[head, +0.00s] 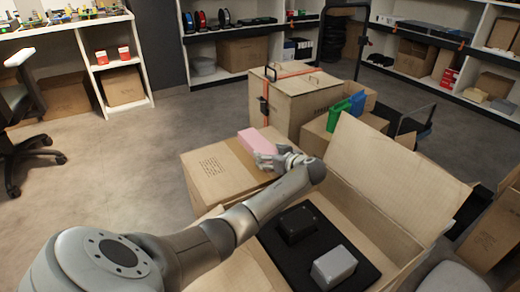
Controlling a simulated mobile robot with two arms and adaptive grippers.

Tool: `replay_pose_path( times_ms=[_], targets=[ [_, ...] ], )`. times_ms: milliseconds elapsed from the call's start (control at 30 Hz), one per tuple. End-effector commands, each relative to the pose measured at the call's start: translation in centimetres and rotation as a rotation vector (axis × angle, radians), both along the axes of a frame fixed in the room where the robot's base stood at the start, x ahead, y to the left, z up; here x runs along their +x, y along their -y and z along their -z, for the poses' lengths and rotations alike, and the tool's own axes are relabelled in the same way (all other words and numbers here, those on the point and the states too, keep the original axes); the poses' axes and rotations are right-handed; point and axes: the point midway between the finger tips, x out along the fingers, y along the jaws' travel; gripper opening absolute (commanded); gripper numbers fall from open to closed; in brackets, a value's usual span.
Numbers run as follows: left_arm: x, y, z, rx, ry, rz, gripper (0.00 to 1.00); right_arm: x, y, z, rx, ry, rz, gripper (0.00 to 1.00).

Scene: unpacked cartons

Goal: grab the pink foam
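The pink foam (259,139) is a pale pink block lying on top of a closed brown carton (213,172) in the middle of the head view. My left arm reaches in from the lower left, over the open carton. My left gripper (268,162) is at the near right side of the foam, close to it or touching it. The gripper's fingers are small in the picture and partly overlap the foam's near edge. I cannot tell whether they are open or shut on it. My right gripper does not show.
An open carton (383,185) holds a black box (298,224) and a grey box (334,266) on black padding. A large carton (297,98) and green and blue items (346,108) stand behind. Shelves line the back.

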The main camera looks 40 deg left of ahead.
Motion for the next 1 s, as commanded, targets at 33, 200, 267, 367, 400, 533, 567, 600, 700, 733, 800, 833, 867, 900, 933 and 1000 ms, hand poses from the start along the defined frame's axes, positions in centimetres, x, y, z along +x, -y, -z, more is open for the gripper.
replay_pose_path(
  times_ms=[33, 200, 267, 367, 400, 533, 567, 600, 700, 733, 800, 833, 867, 900, 933, 1000],
  targets=[
    [0.0, 0.0, 0.0, 0.000, 0.000, 0.000, 0.59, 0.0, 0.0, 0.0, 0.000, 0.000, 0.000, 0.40],
    [0.0, 0.0, 0.0, 0.000, 0.000, 0.000, 0.46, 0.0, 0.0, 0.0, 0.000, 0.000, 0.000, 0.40],
    [0.0, 0.0, 0.0, 0.000, 0.000, 0.000, 0.46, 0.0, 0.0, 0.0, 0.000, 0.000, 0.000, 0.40],
    [0.0, 0.0, 0.0, 0.000, 0.000, 0.000, 0.46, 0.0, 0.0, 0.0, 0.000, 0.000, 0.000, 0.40],
    [0.0, 0.0, 0.0, 0.000, 0.000, 0.000, 0.46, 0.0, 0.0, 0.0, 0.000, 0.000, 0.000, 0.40],
    [0.0, 0.1, -0.3, 0.000, 0.000, 0.000, 0.46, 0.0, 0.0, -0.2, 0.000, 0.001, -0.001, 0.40],
    [0.0, 0.1, -0.4, 0.000, 0.000, 0.001, 0.46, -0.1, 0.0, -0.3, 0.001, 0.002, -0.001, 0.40],
    [0.0, 0.1, -0.6, -0.001, 0.000, 0.001, 0.46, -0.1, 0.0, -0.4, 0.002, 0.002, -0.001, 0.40],
    [0.0, 0.1, -1.5, -0.002, 0.002, 0.000, 0.46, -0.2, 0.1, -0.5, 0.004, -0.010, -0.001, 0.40],
    [0.0, 0.1, -1.8, -0.002, 0.002, 0.000, 0.46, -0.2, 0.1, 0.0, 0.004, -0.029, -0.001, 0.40],
    [0.0, 0.1, -2.9, -0.001, 0.002, 0.000, 0.46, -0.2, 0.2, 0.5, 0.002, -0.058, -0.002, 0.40],
    [0.0, 0.1, -3.4, -0.001, 0.002, 0.000, 0.46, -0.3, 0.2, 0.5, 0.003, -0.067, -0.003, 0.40],
    [-0.1, 0.1, -3.9, -0.001, 0.002, 0.000, 0.46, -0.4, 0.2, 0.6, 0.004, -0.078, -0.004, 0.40],
    [-0.7, 0.4, -4.5, -0.002, 0.002, 0.001, 0.46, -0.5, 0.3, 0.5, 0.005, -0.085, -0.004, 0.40],
    [-1.2, 0.6, -5.1, -0.001, 0.001, 0.001, 0.46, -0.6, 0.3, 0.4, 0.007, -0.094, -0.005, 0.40],
    [-2.2, 1.0, -6.5, -0.001, 0.001, 0.001, 0.46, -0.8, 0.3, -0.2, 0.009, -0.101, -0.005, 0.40]
  ],
)
